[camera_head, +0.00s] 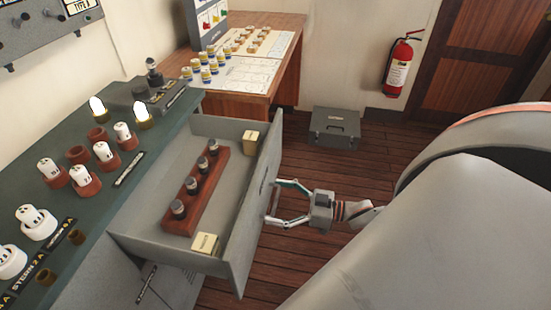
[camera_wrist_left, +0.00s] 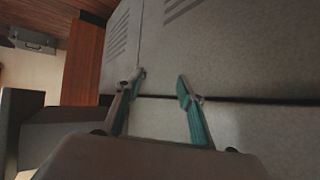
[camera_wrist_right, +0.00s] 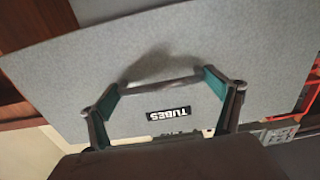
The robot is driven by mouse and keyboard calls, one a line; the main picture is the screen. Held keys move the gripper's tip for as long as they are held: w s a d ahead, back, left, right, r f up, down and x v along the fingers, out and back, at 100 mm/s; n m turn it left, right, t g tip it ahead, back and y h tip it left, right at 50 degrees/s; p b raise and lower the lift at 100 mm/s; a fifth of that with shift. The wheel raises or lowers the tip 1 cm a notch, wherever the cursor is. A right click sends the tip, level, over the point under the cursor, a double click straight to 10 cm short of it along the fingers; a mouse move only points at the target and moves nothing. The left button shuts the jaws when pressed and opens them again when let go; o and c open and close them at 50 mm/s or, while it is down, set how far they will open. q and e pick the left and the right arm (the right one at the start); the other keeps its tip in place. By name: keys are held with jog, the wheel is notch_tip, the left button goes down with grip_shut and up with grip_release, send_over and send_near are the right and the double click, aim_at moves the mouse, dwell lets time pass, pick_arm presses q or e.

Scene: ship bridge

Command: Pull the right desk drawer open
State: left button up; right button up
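The grey right desk drawer (camera_head: 250,215) is pulled far out from the green-topped desk. A wooden rack (camera_head: 195,187) with several dark tubes and two small boxes are inside. Its front, labelled TUBES, also shows in the right wrist view (camera_wrist_right: 230,50). My right gripper (camera_head: 272,203) is at the drawer front. Its fingers are set wide, with the bar handle (camera_wrist_right: 160,86) spanning between the fingertips, which appear to touch its two ends. My left gripper (camera_wrist_left: 161,77) is open and empty, facing grey panels with vent slots; it is not visible in the head view.
Several white-topped tubes stand in holders on the desk top (camera_head: 150,150). A wooden table (camera_head: 285,70) with jars is behind. A grey case (camera_head: 336,128) sits on the floor and a fire extinguisher (camera_head: 400,65) hangs on the wall. Floor right of the drawer is clear.

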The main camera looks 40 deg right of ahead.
jog(key=shift+o, duration=0.4)
jog(key=shift+a, duration=0.1)
jog(key=shift+s+d, duration=0.2)
jog(key=shift+s, duration=0.1)
jog(key=v, duration=1.1)
jog(key=shift+s, duration=0.15)
jog(key=shift+s+d, duration=0.1)
jog(key=shift+d, duration=0.05)
